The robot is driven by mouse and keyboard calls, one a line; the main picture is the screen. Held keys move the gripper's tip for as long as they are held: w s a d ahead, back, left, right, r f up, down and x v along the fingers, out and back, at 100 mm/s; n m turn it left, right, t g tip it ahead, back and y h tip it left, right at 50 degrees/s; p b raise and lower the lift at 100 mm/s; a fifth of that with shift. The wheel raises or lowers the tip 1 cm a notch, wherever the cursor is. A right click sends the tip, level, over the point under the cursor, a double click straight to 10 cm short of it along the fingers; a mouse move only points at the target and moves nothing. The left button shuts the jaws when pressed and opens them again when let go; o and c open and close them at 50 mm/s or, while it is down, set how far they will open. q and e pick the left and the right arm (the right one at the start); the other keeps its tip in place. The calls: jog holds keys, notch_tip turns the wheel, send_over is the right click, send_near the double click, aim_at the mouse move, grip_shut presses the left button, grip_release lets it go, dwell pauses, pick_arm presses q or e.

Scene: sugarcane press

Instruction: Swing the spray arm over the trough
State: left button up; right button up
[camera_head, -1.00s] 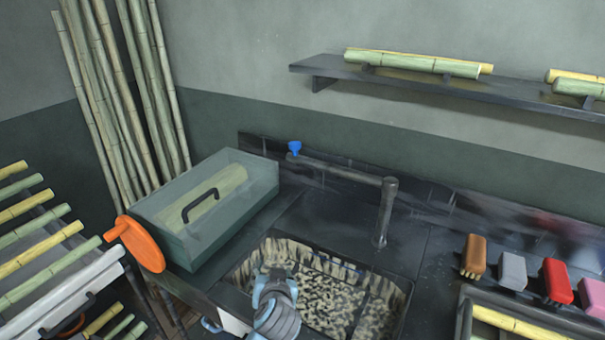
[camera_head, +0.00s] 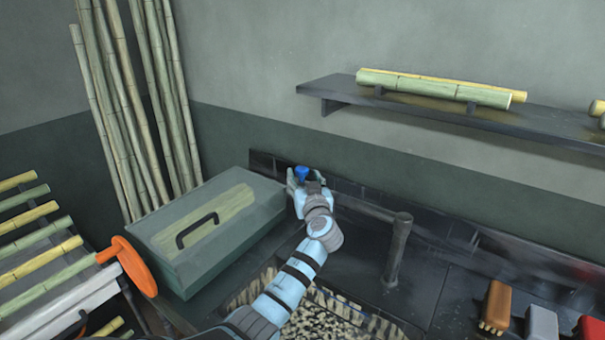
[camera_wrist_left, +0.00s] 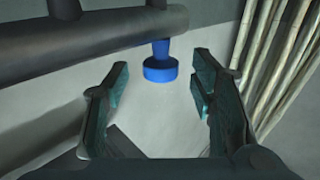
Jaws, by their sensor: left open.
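The spray arm (camera_head: 368,209) is a dark grey pipe on an upright post (camera_head: 397,250) behind the trough. It points left along the back wall and ends in a blue nozzle (camera_head: 301,172). My left gripper (camera_head: 301,182) is at the nozzle end. In the left wrist view the blue nozzle (camera_wrist_left: 160,68) hangs from the pipe (camera_wrist_left: 95,35), just beyond and between the open fingers (camera_wrist_left: 160,85), with nothing gripped. The trough (camera_head: 335,315) has a speckled inside and is partly hidden by my left arm. My right gripper is not in view.
A green box (camera_head: 205,262) with a black handle stands left of my arm. A shelf (camera_head: 430,105) with bamboo is on the wall. Brushes (camera_head: 497,305) lie at the right. Tall bamboo poles (camera_head: 125,110) lean in the corner.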

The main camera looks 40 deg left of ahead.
aim_at(304, 176)
pick_arm(q)
jog(key=x, duration=0.3)
jog(key=shift+f, duration=0.15)
jog(key=shift+w+a, duration=0.15)
jog(key=shift+a, duration=0.2)
grip_shut()
